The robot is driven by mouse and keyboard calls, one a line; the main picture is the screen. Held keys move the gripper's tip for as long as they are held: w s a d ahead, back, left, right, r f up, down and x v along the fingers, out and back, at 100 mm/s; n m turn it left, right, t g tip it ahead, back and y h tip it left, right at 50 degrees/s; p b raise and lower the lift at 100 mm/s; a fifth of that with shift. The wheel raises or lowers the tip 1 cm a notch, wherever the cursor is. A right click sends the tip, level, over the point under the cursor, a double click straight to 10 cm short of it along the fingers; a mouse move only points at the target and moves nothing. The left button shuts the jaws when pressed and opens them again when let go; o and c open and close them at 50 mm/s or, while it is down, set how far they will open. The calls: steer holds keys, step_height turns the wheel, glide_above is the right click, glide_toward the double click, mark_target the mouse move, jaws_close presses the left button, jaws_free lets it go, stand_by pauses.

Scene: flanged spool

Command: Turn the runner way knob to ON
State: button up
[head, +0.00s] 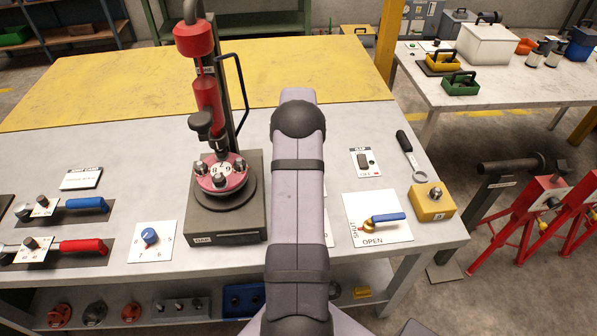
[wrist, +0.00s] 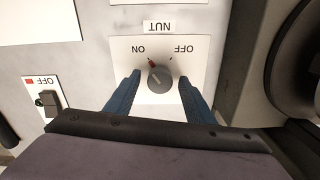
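The grey round knob (wrist: 160,79) sits on a white plate (wrist: 120,80) in the wrist view. The plate's lettering appears upside down, with ON at upper left of the knob and OFF at upper right. A red mark shows at the knob's upper-left edge, on the ON side; I cannot tell whether it is on the knob or the plate. My gripper (wrist: 160,78) is open, its two blue fingers on either side of the knob with visible gaps. In the head view my arm hides the knob and gripper.
A black switch (wrist: 47,103) on an OFF-marked plate is left in the wrist view. In the head view, a red-topped press (head: 208,100) stands left of my arm. A blue-handled lever (head: 385,218) and yellow box (head: 432,203) lie right. The yellow mat (head: 110,85) is clear.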

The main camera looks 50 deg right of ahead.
steer(key=shift+r, duration=0.1)
steer(key=shift+r+b, duration=1.25)
steer(key=shift+r, duration=2.35)
steer(key=shift+w+a+r, duration=0.1)
steer(key=shift+a+r, duration=0.1)
steer(key=shift+r, duration=0.1)
steer(key=a+r+n+t+h+p, duration=0.1)
steer(key=a+r+n+h+p, duration=0.4)
steer(key=a+r, duration=1.25)
steer(key=s+a+f+n+y+b, duration=0.1)
steer(key=s+a+f+n, duration=0.1)
steer(key=a+f, duration=0.4)
steer(key=s+a+f+n+y+b, duration=0.2)
steer(key=s+a+f, duration=0.3)
steer(key=a, duration=0.5)
steer(key=s+a+f+n+g+y+b, duration=0.1)
steer(key=s+a+f+y+b, duration=0.1)
steer(key=s+a+f, duration=0.2)
steer(key=a+f, duration=0.3)
steer(key=shift+a+f+n, duration=0.25)
steer(key=shift+a+n, duration=0.15)
